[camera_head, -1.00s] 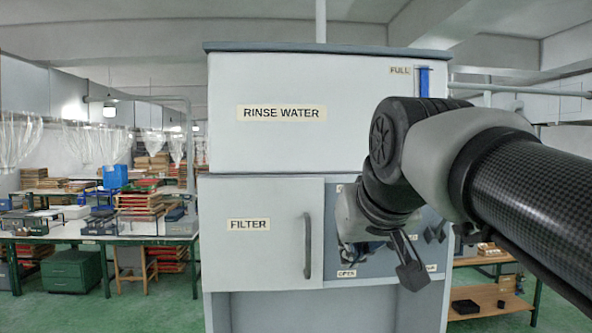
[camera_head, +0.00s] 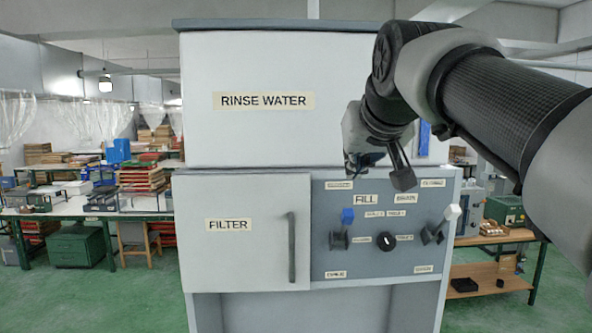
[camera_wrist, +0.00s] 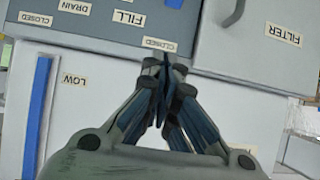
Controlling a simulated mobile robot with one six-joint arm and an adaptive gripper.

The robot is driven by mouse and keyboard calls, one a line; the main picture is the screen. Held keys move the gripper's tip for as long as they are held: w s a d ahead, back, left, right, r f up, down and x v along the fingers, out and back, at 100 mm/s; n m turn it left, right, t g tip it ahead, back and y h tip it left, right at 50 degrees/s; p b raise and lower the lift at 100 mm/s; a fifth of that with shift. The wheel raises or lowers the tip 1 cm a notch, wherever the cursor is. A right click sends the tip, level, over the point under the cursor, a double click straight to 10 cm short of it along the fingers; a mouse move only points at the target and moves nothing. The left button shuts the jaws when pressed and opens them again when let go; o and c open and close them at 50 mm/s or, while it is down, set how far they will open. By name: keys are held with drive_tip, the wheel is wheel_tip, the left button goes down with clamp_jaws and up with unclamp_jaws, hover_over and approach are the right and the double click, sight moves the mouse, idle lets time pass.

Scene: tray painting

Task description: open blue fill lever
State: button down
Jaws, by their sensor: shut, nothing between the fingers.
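The blue fill lever (camera_head: 347,215) is on the left of the grey control panel (camera_head: 365,262), with a dark mount below its blue tip. Its tip points up, toward the upper label; a label sits below the lever too. My gripper (camera_head: 362,166) is in front of the cabinet at the panel's top edge, above the blue lever and apart from it. In the wrist view my gripper (camera_wrist: 160,64) is shut and empty, its tips by a "CLOSED" label.
A white-tipped lever (camera_head: 452,212) is on the panel's right, with a round black knob (camera_head: 387,241) between the levers. The filter door (camera_head: 250,255) with its vertical handle (camera_head: 292,247) is left of the panel. A blue gauge strip (camera_wrist: 38,115) is beside a "LOW" label.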

hover_over(348, 209)
drive_tip(key=w, duration=0.4)
drive_tip(key=f, duration=0.4)
drive_tip(key=shift+s+p, duration=0.2)
drive_tip(key=shift+p, duration=0.2)
drive_tip(key=shift+w+d+f, duration=0.1)
drive_tip(key=shift+w+f, duration=0.05)
drive_tip(key=shift+f, duration=0.25)
drive_tip(key=s+f, duration=0.1)
drive_tip(key=s, duration=0.2)
drive_tip(key=shift+s+f+b, duration=0.15)
drive_tip(key=shift+f+b, duration=0.25)
drive_tip(key=shift+w+f, duration=0.15)
drive_tip(key=shift+w, duration=0.15)
drive_tip(key=shift+s, duration=0.1)
drive_tip(key=shift+s, duration=0.1)
